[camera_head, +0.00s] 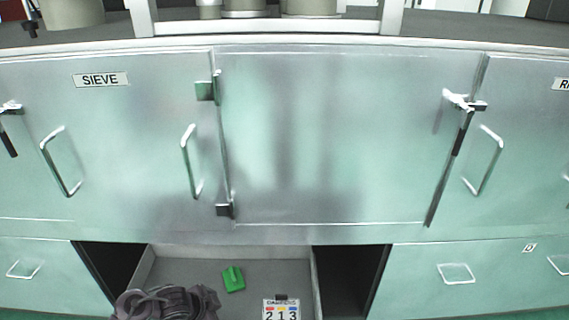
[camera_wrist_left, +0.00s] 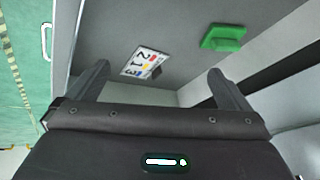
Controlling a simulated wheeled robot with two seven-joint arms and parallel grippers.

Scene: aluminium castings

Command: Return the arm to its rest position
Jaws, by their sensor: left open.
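My left gripper (camera_wrist_left: 159,68) shows in the left wrist view with its two dark fingers wide apart. Nothing is held between them. Beyond the fingertips lie a white card (camera_wrist_left: 145,62) with the digits 213 and a green piece (camera_wrist_left: 223,37). In the head view, the card (camera_head: 281,308) and the green piece (camera_head: 233,279) lie in an open grey drawer (camera_head: 270,272). A dark grey shape at the bottom left of the head view covers part of the drawer; I cannot tell its parts apart. My right gripper is in neither view.
A metal cabinet front (camera_head: 320,140) with door handles and latches stands above the drawer, with a SIEVE label (camera_head: 100,79) on the left door. Closed drawers flank the open one. Pots (camera_head: 245,8) stand on the top behind a metal frame (camera_head: 270,27).

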